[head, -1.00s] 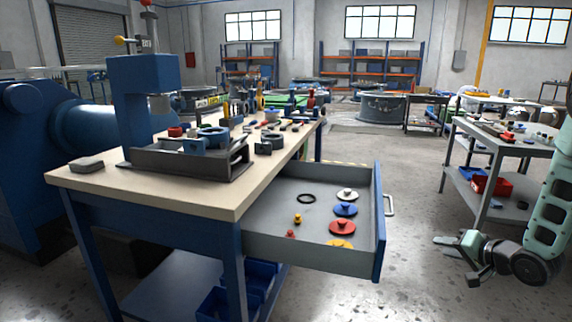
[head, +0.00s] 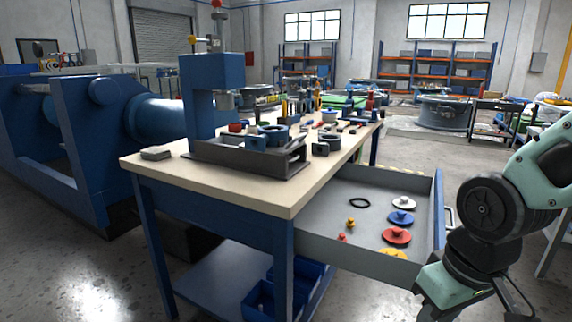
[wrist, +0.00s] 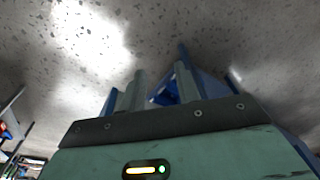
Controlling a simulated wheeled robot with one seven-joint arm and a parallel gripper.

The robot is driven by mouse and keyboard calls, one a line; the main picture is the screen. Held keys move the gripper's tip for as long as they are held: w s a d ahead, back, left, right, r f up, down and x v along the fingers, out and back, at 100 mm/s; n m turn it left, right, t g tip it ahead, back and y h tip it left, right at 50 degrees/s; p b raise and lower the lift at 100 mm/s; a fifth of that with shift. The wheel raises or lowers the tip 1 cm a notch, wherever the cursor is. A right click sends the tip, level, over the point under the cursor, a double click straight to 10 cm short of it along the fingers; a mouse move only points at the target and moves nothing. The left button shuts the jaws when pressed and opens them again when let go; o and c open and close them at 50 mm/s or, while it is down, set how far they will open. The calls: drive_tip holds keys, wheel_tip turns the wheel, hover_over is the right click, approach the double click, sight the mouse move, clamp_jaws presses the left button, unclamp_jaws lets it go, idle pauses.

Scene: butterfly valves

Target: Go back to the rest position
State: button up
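My gripper shows in the wrist view (wrist: 158,77), its two grey-green fingers apart with nothing between them. Floor and blue bench parts show beyond the fingers. In the head view my arm is folded at the lower right, in front of the open drawer's right side. The gripper's fingers cannot be made out there.
A workbench (head: 225,188) with a blue press (head: 212,90) has its drawer (head: 436,215) pulled open, holding colored discs and a black ring (head: 360,203). A large blue machine (head: 75,140) stands at left. Floor is free at the lower left.

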drive_tip(key=s+a+r+n+g, duration=0.2)
drive_tip(key=s+a+n, duration=0.3)
drive_tip(key=s+a, duration=0.45)
wheel_tip(320, 180, up, 26)
drive_tip(key=p, duration=2.7)
drive_tip(key=shift+d+r+m, duration=0.25)
drive_tip(key=shift+d+m, duration=0.05)
drive_tip(key=shift+d, duration=0.15)
drive_tip(key=shift+w, duration=0.1)
